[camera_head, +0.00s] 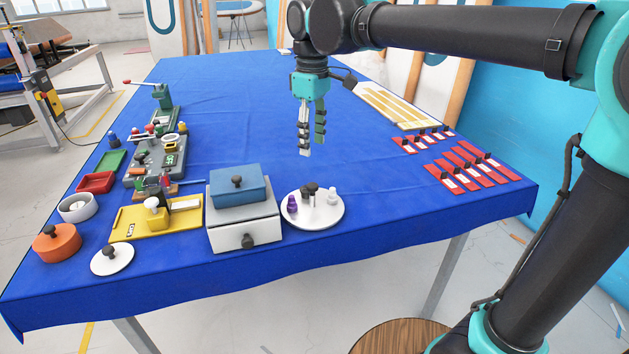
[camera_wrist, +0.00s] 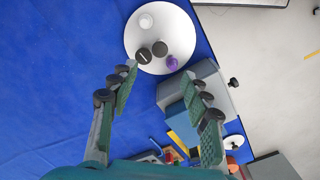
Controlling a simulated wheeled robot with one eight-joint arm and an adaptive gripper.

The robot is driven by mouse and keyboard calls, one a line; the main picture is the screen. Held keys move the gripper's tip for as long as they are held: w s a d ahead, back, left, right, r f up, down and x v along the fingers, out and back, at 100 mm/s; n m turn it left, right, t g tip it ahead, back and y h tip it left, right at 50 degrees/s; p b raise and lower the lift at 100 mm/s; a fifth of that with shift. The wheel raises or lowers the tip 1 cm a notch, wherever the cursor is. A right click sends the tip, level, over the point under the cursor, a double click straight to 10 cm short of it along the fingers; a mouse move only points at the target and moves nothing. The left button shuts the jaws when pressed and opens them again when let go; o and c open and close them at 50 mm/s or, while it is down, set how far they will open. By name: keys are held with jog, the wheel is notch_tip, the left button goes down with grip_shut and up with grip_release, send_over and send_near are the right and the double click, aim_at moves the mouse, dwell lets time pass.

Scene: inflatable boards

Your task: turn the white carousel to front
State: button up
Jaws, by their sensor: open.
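The white carousel (camera_head: 318,220) is a round white disc lying on the blue table, right of the grey drawer box. In the wrist view the carousel (camera_wrist: 178,22) shows at the top centre. It bears a purple bottle (camera_head: 292,205), a white bottle (camera_head: 332,196) and dark knobs (camera_head: 309,190) near its middle. My gripper (camera_head: 312,147) is open and empty, pointing down above the table, behind the carousel and apart from it. In the wrist view my gripper (camera_wrist: 165,80) has its fingers spread, with the carousel beyond the tips.
The grey drawer box (camera_head: 245,229) with a blue lidded box (camera_head: 238,187) on top stands close left of the carousel. A yellow tray (camera_head: 130,224) lies further left. Several red cards (camera_head: 462,178) lie at the right. The table's middle is clear.

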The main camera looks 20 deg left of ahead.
aim_at(312, 185)
notch_tip(312, 185, down, 12)
jog(key=shift+r, duration=0.15)
jog(key=shift+c, duration=0.6)
grip_shut()
